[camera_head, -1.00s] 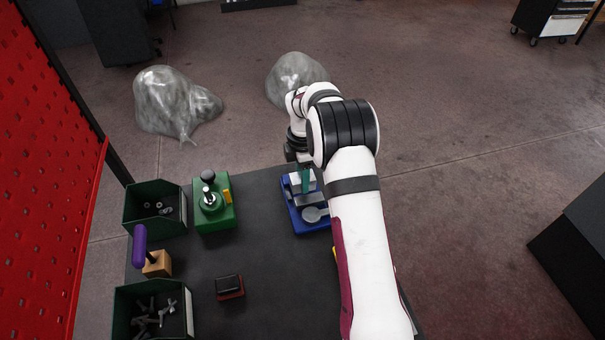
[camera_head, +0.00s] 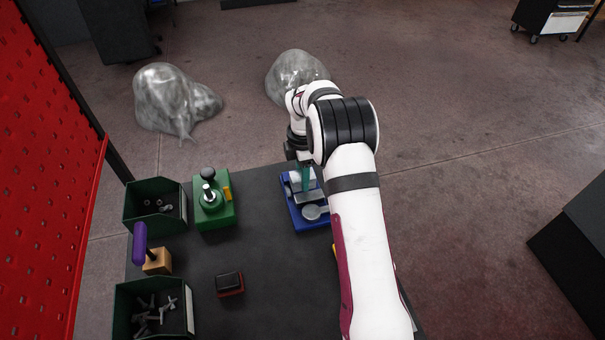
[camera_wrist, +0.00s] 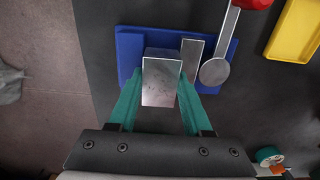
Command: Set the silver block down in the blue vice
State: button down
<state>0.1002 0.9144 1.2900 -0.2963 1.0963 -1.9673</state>
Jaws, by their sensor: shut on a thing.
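The silver block (camera_wrist: 161,82) is between the two teal fingers of my gripper (camera_wrist: 160,85) in the wrist view. The fingers are shut on its sides. The blue vice (camera_wrist: 129,52) lies behind and below the block, with a grey jaw bar (camera_wrist: 192,58) and a round-ended lever (camera_wrist: 214,71) to the right of the block. In the head view the blue vice (camera_head: 289,205) stands at the table's far edge, with my gripper (camera_head: 305,180) over its far end. My arm hides part of it. I cannot tell whether the block touches the vice.
A green fixture (camera_head: 214,212) stands left of the vice. Two dark green bins (camera_head: 140,205) and a purple-handled tool (camera_head: 140,243) line the left side. A small dark-topped red item (camera_head: 230,284) lies nearer. A yellow tray (camera_wrist: 296,32) is right of the vice.

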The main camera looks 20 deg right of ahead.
jog(key=shift+f, duration=0.55)
dwell(0.6)
dwell(0.4)
jog(key=shift+c, duration=1.3)
grip_release()
